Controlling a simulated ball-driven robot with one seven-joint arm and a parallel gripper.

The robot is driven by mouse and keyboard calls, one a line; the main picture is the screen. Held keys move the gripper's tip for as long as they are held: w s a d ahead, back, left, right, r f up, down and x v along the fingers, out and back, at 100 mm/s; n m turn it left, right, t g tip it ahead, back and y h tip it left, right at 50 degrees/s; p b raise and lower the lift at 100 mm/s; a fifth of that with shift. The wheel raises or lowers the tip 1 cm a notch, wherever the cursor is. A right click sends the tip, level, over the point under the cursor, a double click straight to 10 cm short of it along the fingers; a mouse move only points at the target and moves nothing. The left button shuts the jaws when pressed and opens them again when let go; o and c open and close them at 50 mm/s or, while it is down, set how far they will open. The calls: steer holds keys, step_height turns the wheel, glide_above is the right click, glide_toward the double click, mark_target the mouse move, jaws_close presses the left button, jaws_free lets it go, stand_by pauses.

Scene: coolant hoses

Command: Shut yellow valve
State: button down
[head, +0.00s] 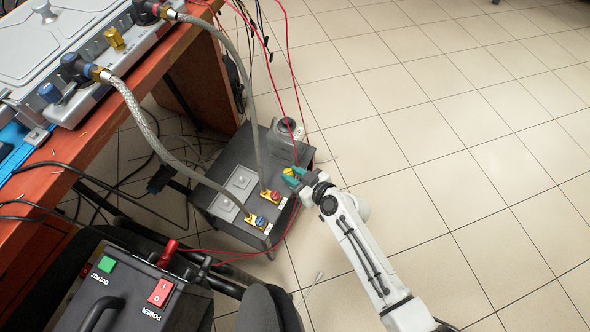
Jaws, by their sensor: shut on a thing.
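The dark coolant box (215,203) stands on the floor beside the table. My gripper (292,176), with teal fingertips, reaches in from the lower right to the box's right edge. A small yellow part (299,171), seemingly the yellow valve, shows right at the fingertips. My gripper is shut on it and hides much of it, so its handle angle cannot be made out. Two other valves with yellow bodies sit to the lower left on the box: one with a red handle (272,195) and one with a blue handle (259,220).
A grey container (284,140) stands behind my gripper. Braided hoses (143,122) run from the silver unit (75,55) on the orange table (150,75) to the box. Thin red cables hang close to my gripper. A power supply (140,290) is at lower left. Floor at right is clear.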

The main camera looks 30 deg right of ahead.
steer(key=shift+a+r+m+h+p, duration=0.15)
steer(key=shift+m+h+p, duration=0.35)
steer(key=shift+p, duration=0.75)
steer(key=shift+a+r+m+h+p, duration=0.15)
steer(key=shift+m+h+p, duration=0.35)
steer(key=shift+p, duration=0.75)
steer(key=h+p, duration=0.1)
steer(key=p, duration=0.2)
steer(key=m+h+p, duration=0.1)
steer(key=p, duration=0.3)
steer(key=shift+w+a+m+t, duration=0.15)
steer(key=shift+a+m+t, duration=0.15)
steer(key=shift+a+t, duration=0.1)
steer(key=shift+f+m+h+p, duration=0.2)
steer(key=shift+m+h+p, duration=0.4)
steer(key=shift+m+h, duration=0.3)
steer(key=shift+a+m+g+h+b, duration=0.15)
steer(key=shift+m+g+h+b, duration=0.25)
steer(key=shift+m+h, duration=1.25)
steer(key=shift+h, duration=0.45)
steer(key=shift+f+g, duration=0.1)
steer(key=shift+g, duration=0.2)
steer(key=c, duration=1.2)
jaws_free()
steer(key=shift+o, duration=0.2)
